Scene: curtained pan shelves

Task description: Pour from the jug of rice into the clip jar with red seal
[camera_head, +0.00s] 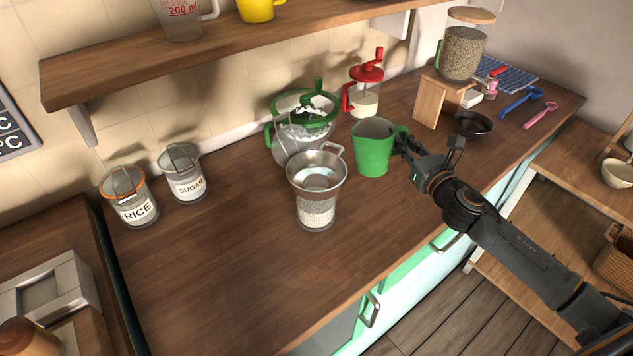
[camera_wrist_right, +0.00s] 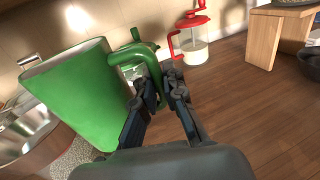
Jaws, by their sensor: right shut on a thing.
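My right gripper (camera_head: 406,146) is shut on the handle of a green jug (camera_head: 373,150); the wrist view shows the fingers (camera_wrist_right: 162,88) around the handle of the jug (camera_wrist_right: 75,92). The jug is about upright; its contents are hidden, and I cannot tell if it touches the counter. To its left, a clear jar (camera_head: 316,214) partly filled with pale grains has a metal funnel (camera_head: 316,172) in its mouth, which hides any seal. Farther left, a clip jar labelled RICE (camera_head: 137,209) has an orange-red ring at its rim. My left gripper is not in view.
A SUGAR jar (camera_head: 187,188) stands beside the RICE jar. Behind the funnel are a green-lidded container (camera_head: 303,130) and a red-lidded one (camera_head: 365,100). A wooden stand (camera_head: 430,100) bears a grain-filled jug (camera_head: 461,55). The front left counter is clear.

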